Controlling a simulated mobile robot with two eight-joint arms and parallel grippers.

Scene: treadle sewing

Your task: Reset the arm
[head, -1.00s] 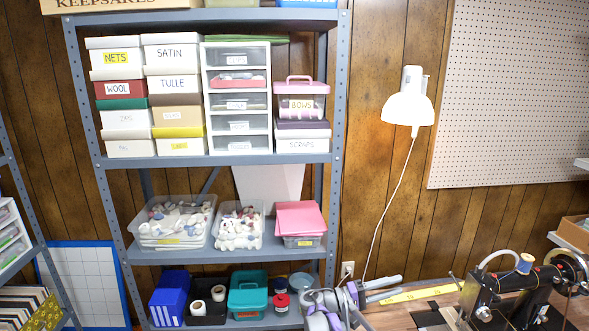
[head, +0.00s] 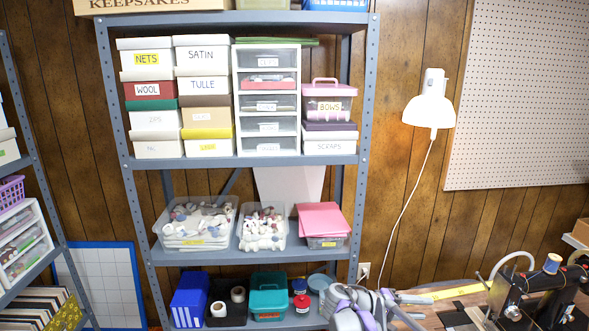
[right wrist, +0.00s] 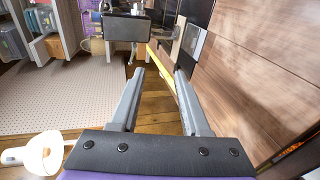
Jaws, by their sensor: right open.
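My right gripper (head: 412,308) is at the lower right of the head view, in front of the shelf's lower right corner and beside the sewing table's left end. In the right wrist view its two fingers (right wrist: 158,95) stand apart with nothing between them. My left gripper does not show in the head view.
A metal shelf (head: 367,110) holds labelled boxes, bins of stuffed toys and a teal case (head: 268,296). A white lamp (head: 429,112) hangs on the wood wall. The sewing machine (head: 520,296) and a yellow ruler (head: 455,292) are at the right.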

